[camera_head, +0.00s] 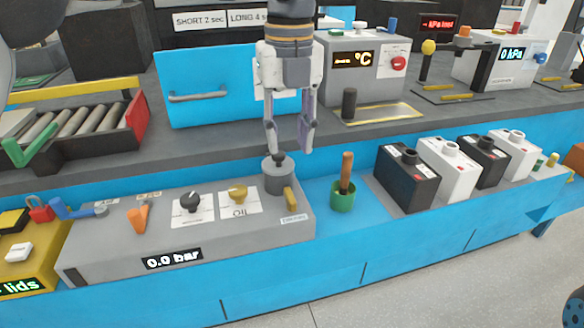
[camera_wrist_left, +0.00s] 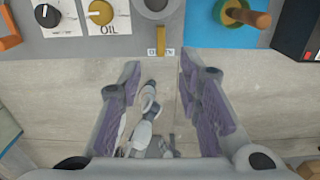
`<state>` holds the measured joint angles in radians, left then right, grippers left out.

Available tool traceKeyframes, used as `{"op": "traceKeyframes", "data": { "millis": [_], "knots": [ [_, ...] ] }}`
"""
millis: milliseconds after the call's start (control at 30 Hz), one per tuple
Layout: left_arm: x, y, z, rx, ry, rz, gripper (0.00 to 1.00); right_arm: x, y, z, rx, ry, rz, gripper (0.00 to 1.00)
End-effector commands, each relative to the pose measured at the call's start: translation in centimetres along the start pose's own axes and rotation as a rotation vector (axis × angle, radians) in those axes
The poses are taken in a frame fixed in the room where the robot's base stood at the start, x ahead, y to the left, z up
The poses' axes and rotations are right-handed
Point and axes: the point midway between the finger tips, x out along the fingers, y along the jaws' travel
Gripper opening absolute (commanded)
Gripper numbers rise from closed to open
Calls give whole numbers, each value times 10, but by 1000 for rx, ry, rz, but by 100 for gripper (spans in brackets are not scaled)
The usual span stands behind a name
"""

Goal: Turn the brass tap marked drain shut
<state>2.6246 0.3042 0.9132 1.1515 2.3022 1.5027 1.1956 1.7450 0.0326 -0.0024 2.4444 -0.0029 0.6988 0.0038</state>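The brass tap lever (camera_head: 290,198) sits at the right front of the grey panel box (camera_head: 110,246), beside a grey cylinder (camera_head: 279,180). It points toward the box's front edge, above a small label (camera_head: 294,218) that is too blurred to read surely. In the left wrist view the lever (camera_wrist_left: 160,37) lies beyond the fingertips, roughly between them. My left gripper (camera_head: 291,148) points down, open and empty, above and behind the lever; in the head view a fingertip overlaps the cylinder's knob. It also shows in the left wrist view (camera_wrist_left: 158,66). My right gripper is not in view.
A black knob (camera_head: 190,202) and a yellow OIL knob (camera_head: 238,194) stand left of the lever. A green cup with a wooden handle (camera_head: 343,196) stands to the right, then several black and white batteries (camera_head: 408,180). A blue drawer front (camera_head: 205,98) is behind.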

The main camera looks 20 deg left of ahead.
Motion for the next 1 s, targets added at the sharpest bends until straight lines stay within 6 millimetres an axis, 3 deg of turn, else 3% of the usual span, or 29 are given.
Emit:
{"op": "traceKeyframes", "data": {
  "millis": [167,400,600,967,1000],
  "knots": [
    [11,-1,-1,-7,10,-6,32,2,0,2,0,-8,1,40],
    [74,0,-2,-4,10,-1,32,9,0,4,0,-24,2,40],
    [110,-1,-2,-5,8,-4,32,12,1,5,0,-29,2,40],
    [119,-1,-2,-5,5,-5,32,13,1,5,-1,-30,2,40],
    [119,-1,-2,-4,5,-5,25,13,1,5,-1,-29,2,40]
  ]
}}
